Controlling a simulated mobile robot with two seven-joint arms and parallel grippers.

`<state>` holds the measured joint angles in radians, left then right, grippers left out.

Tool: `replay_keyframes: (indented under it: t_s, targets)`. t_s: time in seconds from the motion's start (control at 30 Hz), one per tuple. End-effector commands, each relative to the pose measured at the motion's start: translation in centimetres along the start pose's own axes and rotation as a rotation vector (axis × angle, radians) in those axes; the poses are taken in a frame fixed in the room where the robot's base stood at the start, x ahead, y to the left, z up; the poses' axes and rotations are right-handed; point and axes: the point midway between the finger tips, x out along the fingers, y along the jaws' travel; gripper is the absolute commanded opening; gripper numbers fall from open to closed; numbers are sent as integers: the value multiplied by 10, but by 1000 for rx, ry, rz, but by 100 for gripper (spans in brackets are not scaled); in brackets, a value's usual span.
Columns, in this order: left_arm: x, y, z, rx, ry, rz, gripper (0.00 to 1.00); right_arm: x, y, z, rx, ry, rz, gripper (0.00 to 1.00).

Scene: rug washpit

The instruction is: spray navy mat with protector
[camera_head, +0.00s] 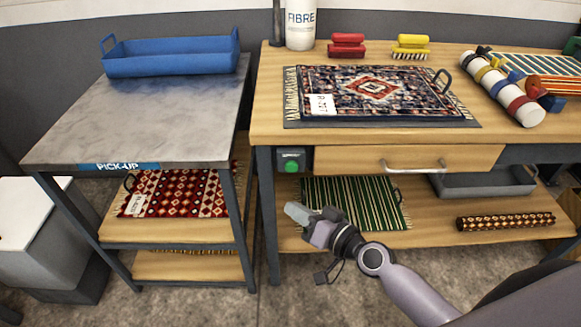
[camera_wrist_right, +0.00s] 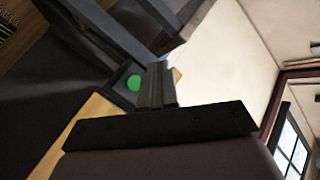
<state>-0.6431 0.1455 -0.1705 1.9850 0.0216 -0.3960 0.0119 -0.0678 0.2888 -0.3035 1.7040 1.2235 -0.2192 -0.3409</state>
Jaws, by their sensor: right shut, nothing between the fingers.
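A navy patterned mat (camera_head: 420,88) with a red medallion and pale fringe lies flat on a dark board on the wooden workbench, with a white tag on its left part. A white bottle marked FIBRE (camera_head: 300,28) stands upright at the bench's back left; its top is cut off by the picture edge. My right gripper (camera_head: 297,212) is shut and empty, low in front of the bench, below the drawer and well apart from mat and bottle. Its closed fingers (camera_wrist_right: 156,84) also show in the right wrist view. My left gripper is not in view.
A green button (camera_head: 291,165) is on the bench front beside a drawer (camera_head: 350,160). A red brush (camera_head: 347,45), a yellow brush (camera_head: 411,46) and a strapped white roll (camera_head: 515,100) lie on the bench. A grey pick-up table (camera_head: 150,115) with a blue tray (camera_head: 170,62) stands left.

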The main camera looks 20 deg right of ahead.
Motion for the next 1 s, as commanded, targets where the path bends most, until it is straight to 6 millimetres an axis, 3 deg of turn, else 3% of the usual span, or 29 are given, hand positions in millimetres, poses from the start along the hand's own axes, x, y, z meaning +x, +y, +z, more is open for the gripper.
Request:
replay_keyframes:
  t_s: [0.27, 0.7, 1.0]
  targets:
    - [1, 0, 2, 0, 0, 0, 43, 5, 4, -4, -1, 1, 0, 0]
    - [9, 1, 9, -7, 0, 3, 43, 46, 35, -32, -1, 2, 1, 0]
    - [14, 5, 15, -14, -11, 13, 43, 60, 45, -44, -2, 1, 0, 0]
